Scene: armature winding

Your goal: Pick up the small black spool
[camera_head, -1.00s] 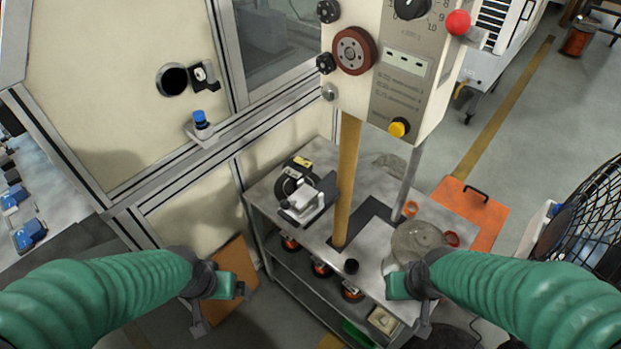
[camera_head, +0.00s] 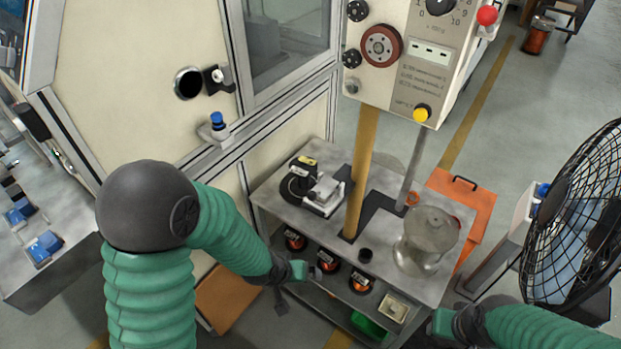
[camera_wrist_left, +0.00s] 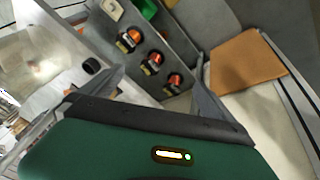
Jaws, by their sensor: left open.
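The small black spool (camera_head: 365,256) stands on the front edge of the grey cart top (camera_head: 440,290), right of the wooden post's foot. In the left wrist view the spool (camera_wrist_left: 91,66) shows left of my fingers, near the cart's edge. My left gripper (camera_head: 296,287) is open and empty, in front of the cart, left of the spool and apart from it. Its two spread fingers show in the left wrist view (camera_wrist_left: 160,68). My right gripper (camera_head: 440,322) is at the lower edge, right of the cart's front corner; its fingers are not clear.
A large metal spool (camera_head: 428,240) stands on the cart's right side. A clamp device (camera_head: 318,193) sits at its left. The post (camera_head: 360,175) carries a control box. A black fan (camera_head: 575,225) stands at right.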

